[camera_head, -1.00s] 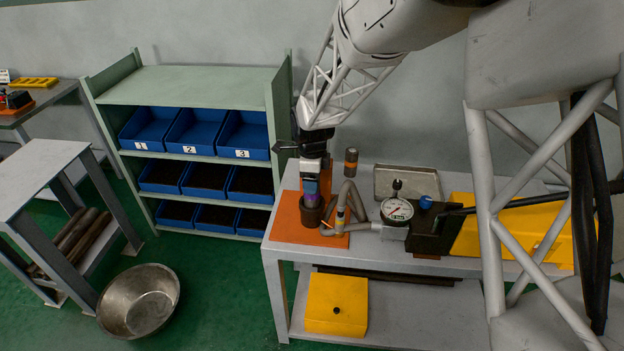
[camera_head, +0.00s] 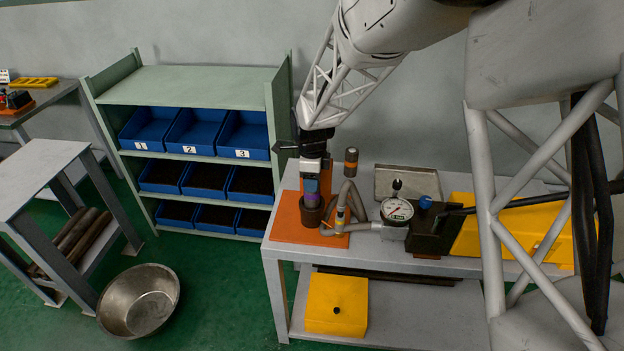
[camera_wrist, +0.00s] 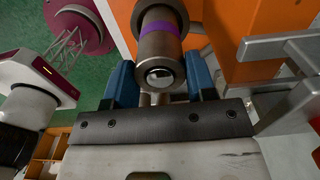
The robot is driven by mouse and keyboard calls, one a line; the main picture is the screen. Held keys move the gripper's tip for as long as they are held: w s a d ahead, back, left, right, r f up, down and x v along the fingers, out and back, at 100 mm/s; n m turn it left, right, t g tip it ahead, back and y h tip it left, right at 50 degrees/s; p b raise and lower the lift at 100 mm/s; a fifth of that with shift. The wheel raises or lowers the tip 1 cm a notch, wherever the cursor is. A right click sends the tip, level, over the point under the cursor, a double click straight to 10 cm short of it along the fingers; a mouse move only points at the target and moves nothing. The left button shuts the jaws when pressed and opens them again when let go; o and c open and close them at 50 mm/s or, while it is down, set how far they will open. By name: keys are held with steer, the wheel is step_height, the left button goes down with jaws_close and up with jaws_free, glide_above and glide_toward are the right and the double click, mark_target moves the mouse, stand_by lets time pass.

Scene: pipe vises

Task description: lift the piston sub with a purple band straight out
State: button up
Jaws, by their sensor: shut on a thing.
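The piston sub with a purple band (camera_wrist: 160,48) is a grey metal cylinder, seen end-on between my blue fingers in the wrist view. My gripper (camera_wrist: 158,66) is shut on it, one finger on each side. In the head view my gripper (camera_head: 311,187) points down over the orange vise, and the purple band (camera_head: 311,198) shows just below the fingers. Below the band is a dark brown round collar (camera_head: 311,216) on the orange base. Whether the sub's lower end is inside this collar cannot be seen.
An orange upright (camera_head: 324,195) and a grey hose (camera_head: 352,200) stand close right of the gripper. A pressure gauge (camera_head: 397,210) and an orange-banded cylinder (camera_head: 351,162) are nearby. A shelf with blue bins (camera_head: 244,135) stands to the left. The space above the bench's left end is taken by my arm.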

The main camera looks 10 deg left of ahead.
steer(key=shift+r, duration=2.55)
stand_by(0.5)
